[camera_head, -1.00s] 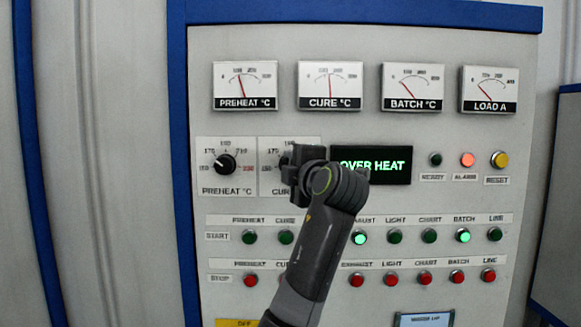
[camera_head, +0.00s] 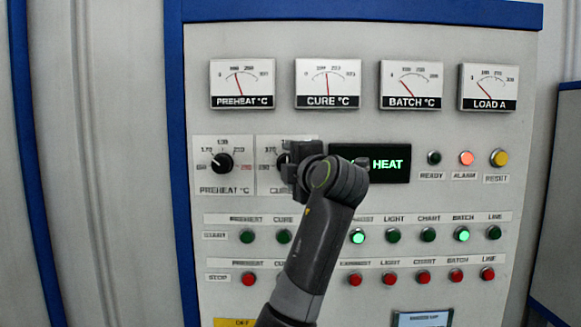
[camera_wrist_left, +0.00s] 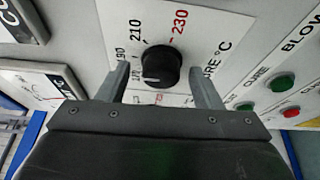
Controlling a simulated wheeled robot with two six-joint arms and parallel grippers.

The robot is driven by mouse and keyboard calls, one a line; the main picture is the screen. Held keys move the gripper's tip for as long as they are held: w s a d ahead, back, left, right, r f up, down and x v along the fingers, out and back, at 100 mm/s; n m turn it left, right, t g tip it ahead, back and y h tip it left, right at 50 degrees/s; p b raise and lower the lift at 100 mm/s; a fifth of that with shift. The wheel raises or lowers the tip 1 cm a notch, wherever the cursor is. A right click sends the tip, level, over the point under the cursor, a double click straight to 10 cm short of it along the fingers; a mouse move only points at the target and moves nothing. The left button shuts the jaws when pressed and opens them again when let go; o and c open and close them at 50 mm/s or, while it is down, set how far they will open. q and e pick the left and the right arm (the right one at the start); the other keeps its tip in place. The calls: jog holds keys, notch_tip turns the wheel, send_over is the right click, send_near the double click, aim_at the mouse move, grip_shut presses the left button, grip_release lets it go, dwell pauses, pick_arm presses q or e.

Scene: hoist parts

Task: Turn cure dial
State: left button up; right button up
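The cure dial is a round black knob (camera_wrist_left: 161,66) on a white scale plate (camera_wrist_left: 218,22), with 190, 210 and a red 230 readable in the left wrist view. Its pale mark points to the lower left there, away from the red 230. My left gripper (camera_wrist_left: 163,82) is open, with one finger on each side of the knob; gaps show between fingers and knob. In the head view my left gripper (camera_head: 291,167) is in front of the cure dial (camera_head: 281,158) and hides most of it. My right gripper is not in view.
A preheat dial (camera_head: 221,163) is just left of the cure dial. Gauges such as the cure gauge (camera_head: 328,84) are above, and rows of green and red buttons (camera_head: 355,279) below. A display (camera_head: 397,163) reads HEAT, its left part covered. The alarm lamp (camera_head: 466,158) glows.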

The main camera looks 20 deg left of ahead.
pick_arm(q)
jog(key=shift+s, duration=0.15)
jog(key=b+v, duration=0.5)
jog(key=v, duration=1.2)
jog(key=shift+b, duration=0.35)
jog(key=shift+d, duration=0.15)
